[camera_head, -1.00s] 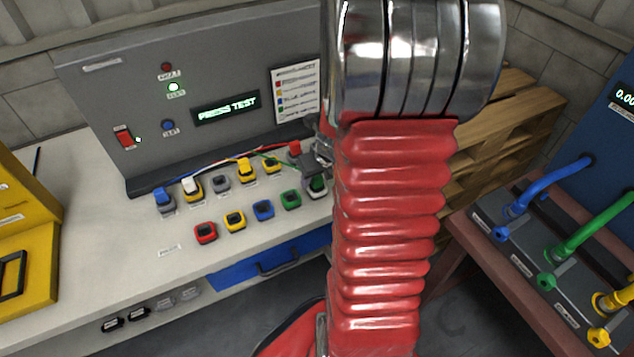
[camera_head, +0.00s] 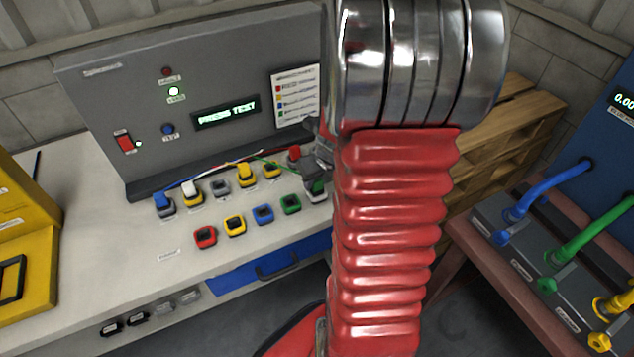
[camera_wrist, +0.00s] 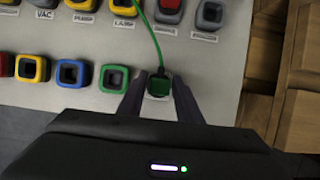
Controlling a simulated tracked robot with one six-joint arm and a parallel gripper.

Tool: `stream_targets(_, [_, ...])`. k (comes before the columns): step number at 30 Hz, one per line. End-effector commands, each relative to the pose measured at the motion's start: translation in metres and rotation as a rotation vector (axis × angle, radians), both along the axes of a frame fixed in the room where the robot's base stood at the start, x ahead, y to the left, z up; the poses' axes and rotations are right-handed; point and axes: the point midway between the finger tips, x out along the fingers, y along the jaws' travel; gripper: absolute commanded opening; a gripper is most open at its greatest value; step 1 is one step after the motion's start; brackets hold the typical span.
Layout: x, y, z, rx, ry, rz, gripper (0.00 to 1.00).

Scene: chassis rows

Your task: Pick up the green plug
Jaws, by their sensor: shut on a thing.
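The green plug (camera_wrist: 158,84) shows in the wrist view with a thin green cable running from its far end. It sits at a pale, white-edged block on the bench top. I cannot tell whether it is clear of that block. My gripper (camera_wrist: 159,97) is shut on the plug, one dark finger on each side. In the head view my gripper (camera_head: 317,172) is at the right end of the bench, mostly hidden behind my arm, and the plug is barely visible there.
A green-rimmed socket (camera_wrist: 114,79) lies just left of my gripper, with blue, yellow and red ones beyond. Other coloured plugs and sockets stand in the row behind. A grey test panel (camera_head: 215,75) rises behind the bench. A wooden pallet (camera_head: 490,130) stands to the right.

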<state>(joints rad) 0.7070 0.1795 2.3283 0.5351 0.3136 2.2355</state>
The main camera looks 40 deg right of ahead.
Motion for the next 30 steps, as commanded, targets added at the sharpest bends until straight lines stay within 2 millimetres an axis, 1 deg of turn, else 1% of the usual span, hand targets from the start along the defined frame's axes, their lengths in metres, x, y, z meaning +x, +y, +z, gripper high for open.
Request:
stream_targets(5, [0.0, 0.0, 0.019, -0.003, -0.002, 0.0, 0.09])
stream_targets(15, [0.0, -0.001, 0.075, -0.004, -0.003, 0.0, 0.09])
stream_targets(18, [0.0, -0.001, 0.087, -0.003, -0.001, 0.0, 0.09])
stream_targets(22, [0.0, 0.0, 0.094, -0.001, -0.001, -0.001, 0.09])
stream_targets(30, [0.0, 0.0, 0.095, -0.001, 0.0, 0.0, 0.09])
